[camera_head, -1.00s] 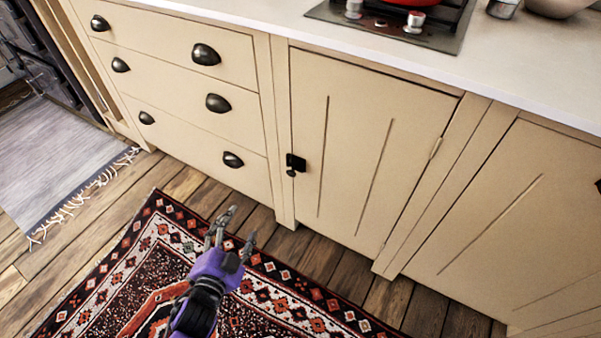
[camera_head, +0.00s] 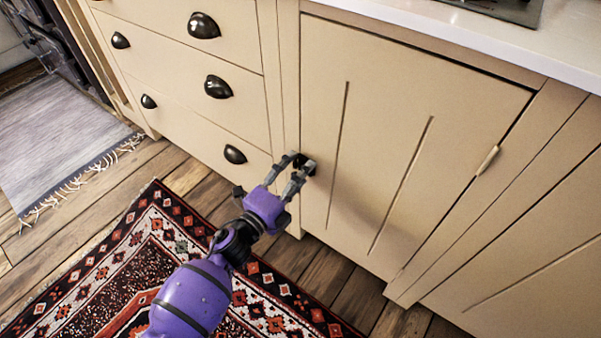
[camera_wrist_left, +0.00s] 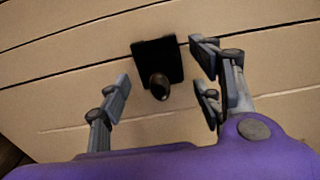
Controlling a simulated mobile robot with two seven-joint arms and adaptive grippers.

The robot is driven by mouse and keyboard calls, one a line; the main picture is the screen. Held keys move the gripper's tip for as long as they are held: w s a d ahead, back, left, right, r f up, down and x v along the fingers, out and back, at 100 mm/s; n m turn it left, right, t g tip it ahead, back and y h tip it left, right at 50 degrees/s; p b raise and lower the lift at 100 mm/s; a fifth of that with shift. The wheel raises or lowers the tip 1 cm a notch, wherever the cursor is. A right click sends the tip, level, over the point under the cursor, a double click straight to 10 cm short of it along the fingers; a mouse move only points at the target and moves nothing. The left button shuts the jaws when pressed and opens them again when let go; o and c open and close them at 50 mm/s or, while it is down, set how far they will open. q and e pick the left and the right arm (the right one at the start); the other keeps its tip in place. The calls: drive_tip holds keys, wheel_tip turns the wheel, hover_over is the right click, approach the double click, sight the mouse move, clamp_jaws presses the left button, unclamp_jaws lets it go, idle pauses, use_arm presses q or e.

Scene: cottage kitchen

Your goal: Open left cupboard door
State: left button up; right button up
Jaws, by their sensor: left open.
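The left cupboard door (camera_head: 385,125) is cream, with vertical grooves, and is closed. Its dark latch with a round knob (camera_wrist_left: 158,80) is at the door's left edge. In the head view the latch (camera_head: 309,168) is partly hidden by my fingers. My left gripper (camera_head: 296,170) is open, with its fingers at the latch. In the left wrist view the knob lies between the spread fingers (camera_wrist_left: 162,92), with gaps on both sides. I cannot tell how far the fingertips are from the door. My right gripper is not in view.
Cream drawers (camera_head: 190,80) with dark cup handles are left of the door. A white countertop (camera_head: 480,40) is above. A patterned rug (camera_head: 130,255) lies on the wooden floor below. A hinge (camera_head: 487,160) shows on the door's right side.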

use_arm(q)
drive_tip(key=shift+w+d, duration=0.3)
drive_tip(key=shift+w, duration=0.15)
drive_tip(key=shift+c, duration=0.3)
clamp_jaws()
drive_tip(key=shift+s+a, duration=0.1)
drive_tip(key=shift+s, duration=0.05)
